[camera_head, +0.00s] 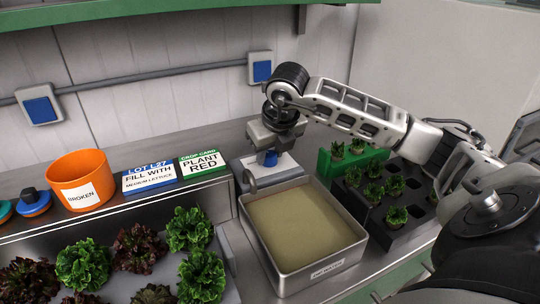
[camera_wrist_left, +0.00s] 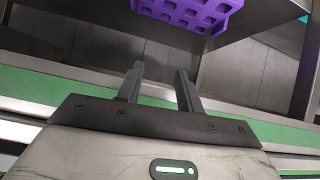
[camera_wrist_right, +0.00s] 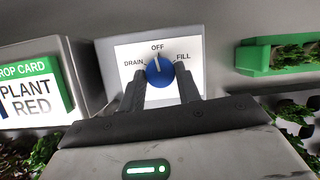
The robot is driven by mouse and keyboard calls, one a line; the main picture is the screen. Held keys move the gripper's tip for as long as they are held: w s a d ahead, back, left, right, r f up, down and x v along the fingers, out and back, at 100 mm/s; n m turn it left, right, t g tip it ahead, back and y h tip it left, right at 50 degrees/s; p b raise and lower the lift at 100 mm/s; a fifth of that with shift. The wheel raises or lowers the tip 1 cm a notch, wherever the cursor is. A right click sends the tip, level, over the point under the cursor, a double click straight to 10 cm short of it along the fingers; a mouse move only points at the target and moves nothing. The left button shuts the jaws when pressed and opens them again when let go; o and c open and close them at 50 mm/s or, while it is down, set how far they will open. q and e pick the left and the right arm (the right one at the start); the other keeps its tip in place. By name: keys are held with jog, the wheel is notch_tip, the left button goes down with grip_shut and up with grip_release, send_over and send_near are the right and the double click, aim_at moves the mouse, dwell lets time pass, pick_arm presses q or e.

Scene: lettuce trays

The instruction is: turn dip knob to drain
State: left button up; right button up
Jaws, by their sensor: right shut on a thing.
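The dip knob (camera_wrist_right: 160,72) is round and blue with a white pointer, on a white panel (camera_wrist_right: 125,60) marked DRAIN, OFF and FILL. Its pointer points up at OFF, perhaps slightly to the left. In the head view the knob (camera_head: 270,160) shows below my right gripper (camera_head: 268,150). In the right wrist view my right gripper (camera_wrist_right: 161,82) has a finger on each side of the knob and is shut on it. The dip tank (camera_head: 348,243) holds murky liquid. My left gripper (camera_wrist_left: 158,78) shows only in the left wrist view, with its fingers apart and nothing between them.
An orange bin labelled BROKEN (camera_head: 84,190) and two cards (camera_head: 150,178) stand on the shelf at left. Lettuces (camera_head: 84,262) lie at front left. A black tray (camera_head: 397,236) with seedlings and a green tray (camera_head: 325,163) stand right of the tank. A purple rack (camera_wrist_left: 190,12) shows near my left gripper.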

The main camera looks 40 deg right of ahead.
jog(key=n+b, duration=0.1)
jog(key=n+y, duration=0.1)
jog(key=n, duration=0.1)
jog(key=n+y+b, duration=0.1)
jog(key=n, duration=0.1)
jog(key=shift+d+b, duration=0.3)
jog(key=n+y, duration=0.1)
jog(key=n, duration=0.4)
jog(key=shift+d+r+y, duration=0.1)
jog(key=shift+d+y, duration=0.05)
jog(key=shift+y, duration=0.25)
jog(key=o, duration=1)
jog(key=v, duration=0.8)
jog(key=p+v, duration=0.1)
jog(key=v, duration=0.6)
jog(key=shift+d+r, duration=0.2)
jog(key=shift+r, duration=0.25)
